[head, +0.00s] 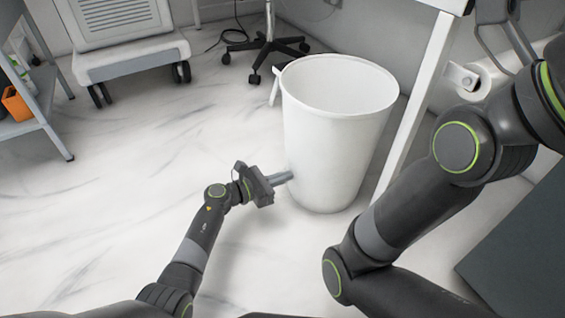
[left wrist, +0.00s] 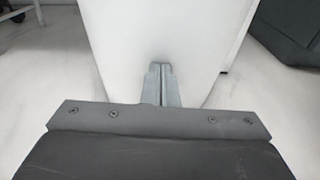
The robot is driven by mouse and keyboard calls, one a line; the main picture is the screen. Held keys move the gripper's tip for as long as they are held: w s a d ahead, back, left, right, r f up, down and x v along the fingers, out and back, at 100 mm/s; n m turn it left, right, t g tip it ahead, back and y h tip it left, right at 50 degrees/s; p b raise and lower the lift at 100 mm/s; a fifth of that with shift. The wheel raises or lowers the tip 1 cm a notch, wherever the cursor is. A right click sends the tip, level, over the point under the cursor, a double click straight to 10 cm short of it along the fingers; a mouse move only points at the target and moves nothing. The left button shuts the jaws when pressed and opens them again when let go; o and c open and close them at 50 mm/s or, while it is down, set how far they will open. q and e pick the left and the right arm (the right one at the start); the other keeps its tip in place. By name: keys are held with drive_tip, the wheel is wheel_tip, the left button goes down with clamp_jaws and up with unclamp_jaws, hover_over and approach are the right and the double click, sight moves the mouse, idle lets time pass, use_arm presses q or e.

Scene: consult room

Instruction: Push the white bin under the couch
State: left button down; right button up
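The white bin (head: 325,130) stands upright on the floor in the middle right of the head view, open at the top. It fills the upper middle of the left wrist view (left wrist: 170,30). My left gripper (head: 290,176) is shut and empty, its fingertips at the lower left side of the bin, seemingly touching it. In the left wrist view its two fingers (left wrist: 161,72) lie side by side against the white wall. The couch seems to be at the right, where a white frame post (head: 418,95) and a paper roll (head: 485,78) show. My right gripper is outside the view.
A wheeled chair base (head: 265,45) stands behind the bin. A wheeled grey-white unit (head: 130,60) is at the back left, and a shelf rack (head: 45,115) at the left edge. A dark panel (head: 520,240) lies at the lower right. The floor left of the bin is clear.

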sight(295, 178)
use_arm(q)
drive_tip(key=d, duration=0.1)
drive_tip(key=w+d, duration=0.1)
drive_tip(key=d, duration=0.1)
drive_tip(key=w+d, duration=0.1)
drive_tip(key=d, duration=0.1)
drive_tip(key=shift+d+r, duration=0.2)
drive_tip(key=shift+d, duration=0.05)
drive_tip(key=shift+r+x, duration=0.1)
drive_tip(key=shift+x, duration=0.85)
drive_tip(key=shift+r+x, duration=0.15)
drive_tip(key=shift+x, duration=0.85)
drive_tip(key=p+v, duration=0.2)
drive_tip(key=v, duration=0.2)
drive_tip(key=shift+a+f+p, duration=0.1)
drive_tip(key=shift+p, duration=0.3)
drive_tip(key=shift+s+a+f+p, duration=0.15)
drive_tip(key=shift+s+a+p, duration=0.25)
drive_tip(key=shift+a, duration=0.45)
drive_tip(key=shift+s, duration=0.1)
